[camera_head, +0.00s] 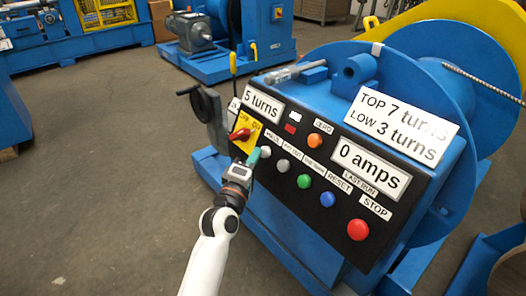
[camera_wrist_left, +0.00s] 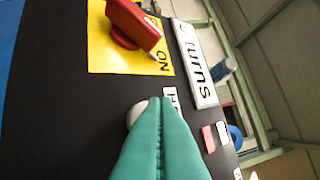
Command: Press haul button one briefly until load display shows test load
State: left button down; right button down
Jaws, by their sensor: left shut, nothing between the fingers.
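The black control panel (camera_head: 293,206) carries a row of buttons under small labels that are hard to read. A pale button (camera_head: 265,152) is at the row's left end, with a grey button (camera_head: 283,166) beside it. My left gripper (camera_head: 254,157) is shut and empty, its teal fingertips at the pale button's left edge. In the left wrist view the fingers (camera_wrist_left: 161,137) partly cover a pale round button (camera_wrist_left: 135,113); I cannot tell whether they touch it. The display (camera_head: 369,169) reads "0 amps". Another display (camera_head: 263,108) reads "5 turns". My right gripper is not in view.
A red rotary switch (camera_head: 240,134) on a yellow plate is just left of the gripper. Green (camera_head: 304,181), blue (camera_head: 328,199) and red stop (camera_head: 358,230) buttons continue rightward. An orange button (camera_head: 320,141) sits above. A handwheel (camera_head: 206,103) stands left of the panel.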

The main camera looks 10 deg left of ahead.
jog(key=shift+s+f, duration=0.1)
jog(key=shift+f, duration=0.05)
pick_arm(q)
jog(key=shift+w+d+f, duration=0.25)
jog(key=shift+w+d, duration=0.05)
jog(key=shift+w, duration=0.05)
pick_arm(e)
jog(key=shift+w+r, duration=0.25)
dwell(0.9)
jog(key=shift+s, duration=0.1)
pick_arm(q)
jog(key=shift+s+a+r+p, duration=0.4)
jog(key=shift+s+a+p, duration=0.1)
jog(key=shift+s+p, duration=0.15)
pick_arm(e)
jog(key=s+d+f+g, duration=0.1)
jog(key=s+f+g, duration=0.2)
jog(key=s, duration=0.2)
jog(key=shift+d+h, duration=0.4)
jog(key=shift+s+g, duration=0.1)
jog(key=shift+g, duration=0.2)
